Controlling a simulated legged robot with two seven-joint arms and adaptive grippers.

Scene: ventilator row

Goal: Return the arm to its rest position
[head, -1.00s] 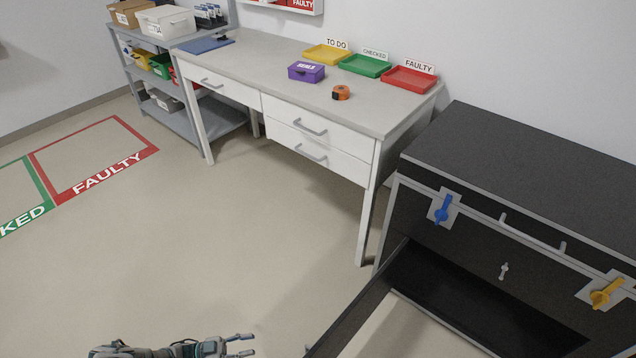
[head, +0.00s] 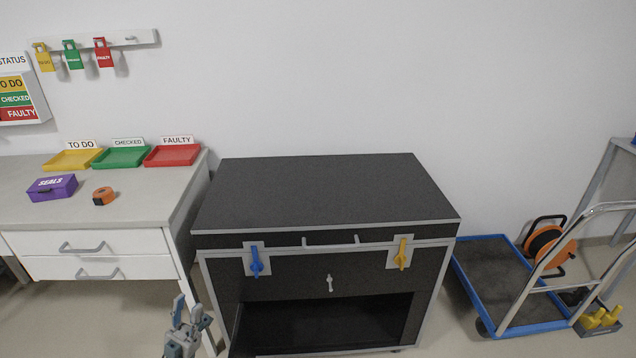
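My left gripper (head: 190,318) shows at the lower left of the head view, pointing up. Its fingers are spread apart with nothing visible between them. It is in front of the desk's right leg and left of the black cabinet, apparently clear of both. The rest of the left arm is below the picture's edge. My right gripper is not in view.
The black cabinet (head: 320,186) has a blue latch (head: 256,262), a yellow latch (head: 401,254) and an open lower compartment (head: 330,322). A desk (head: 130,207) stands left. A blue-edged trolley (head: 490,268) stands right, with a cable reel (head: 548,247) near it.

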